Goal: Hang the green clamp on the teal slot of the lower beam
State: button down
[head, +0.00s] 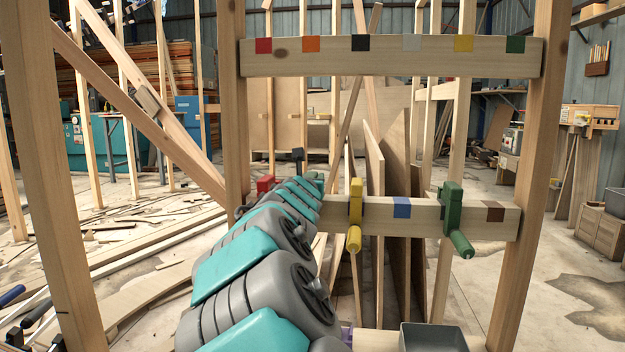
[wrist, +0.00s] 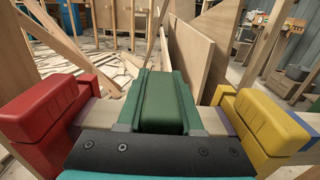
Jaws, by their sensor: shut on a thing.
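My gripper (wrist: 160,128) is shut on a green clamp (wrist: 160,100), centred in the wrist view. The held clamp is at the lower beam (wrist: 213,120), between a red clamp on the left and a yellow clamp on the right. In the head view my arm hides most of it and the beam there. I cannot tell whether it is seated on the beam. No teal slot shows on the lower beam (head: 425,212); that stretch is covered. Another green clamp (head: 452,212) hangs on this beam farther right.
The red clamp (wrist: 58,105) and yellow clamp (wrist: 262,120) stand close on both sides. Blue (head: 402,207) and brown (head: 494,211) patches show on the lower beam. The upper beam (head: 390,62) carries several coloured patches and no clamps. A grey bin (head: 432,338) is below.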

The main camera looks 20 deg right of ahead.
jog(key=shift+f+b, duration=0.5)
jog(key=shift+b, duration=0.05)
jog(key=shift+c, duration=2.4)
grip_release()
jog(key=shift+s, duration=0.1)
jog(key=shift+b+v, duration=0.75)
jog(key=shift+v, duration=3.1)
